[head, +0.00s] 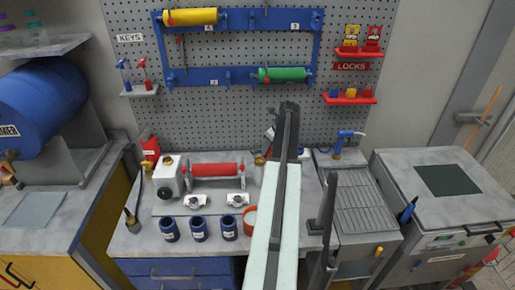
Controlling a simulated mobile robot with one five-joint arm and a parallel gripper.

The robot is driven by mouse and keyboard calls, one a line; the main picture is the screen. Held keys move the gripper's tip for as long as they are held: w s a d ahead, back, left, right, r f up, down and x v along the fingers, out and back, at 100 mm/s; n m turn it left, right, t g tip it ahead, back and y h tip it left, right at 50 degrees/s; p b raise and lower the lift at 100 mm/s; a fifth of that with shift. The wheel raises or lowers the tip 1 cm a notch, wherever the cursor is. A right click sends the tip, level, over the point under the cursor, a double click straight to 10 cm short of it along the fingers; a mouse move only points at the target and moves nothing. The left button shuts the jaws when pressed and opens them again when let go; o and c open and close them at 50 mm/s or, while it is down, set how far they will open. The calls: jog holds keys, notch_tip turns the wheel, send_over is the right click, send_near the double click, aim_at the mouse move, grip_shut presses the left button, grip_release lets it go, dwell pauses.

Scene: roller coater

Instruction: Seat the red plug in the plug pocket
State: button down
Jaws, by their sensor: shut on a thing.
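My arm reaches from the bottom centre up over the workbench, and its dark end part stands in front of the pegboard. My gripper (270,133) is mostly hidden behind that arm, with only a small grey part showing at its left. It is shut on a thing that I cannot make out. A small red piece (367,93) sits on the red shelf (349,101) under the LOCKS sign, beside a blue and a yellow piece. I cannot tell whether it is the red plug. I cannot make out the plug pocket.
A red roller (215,170) lies on a grey machine on the bench. Several dark blue cups (199,229) stand at the bench's front. A blue rack (240,76) holds a yellow roller (190,17) and a green roller (282,74). A ribbed drainboard (362,205) is at right.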

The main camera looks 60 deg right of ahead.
jog(key=w, duration=0.2)
jog(key=w+d, duration=0.1)
jog(key=w, duration=0.1)
jog(key=shift+w, duration=0.4)
jog(key=shift+w, duration=0.6)
notch_tip(320, 180, down, 4)
jog(key=b, duration=0.4)
jog(key=c, duration=1)
grip_release()
jog(key=shift+r, duration=0.1)
jog(key=shift+r+p, duration=0.3)
jog(key=shift+p, duration=0.1)
jog(key=p+v, duration=1.1)
jog(key=v, duration=0.1)
jog(key=shift+w, duration=0.1)
jog(key=shift+f, duration=0.1)
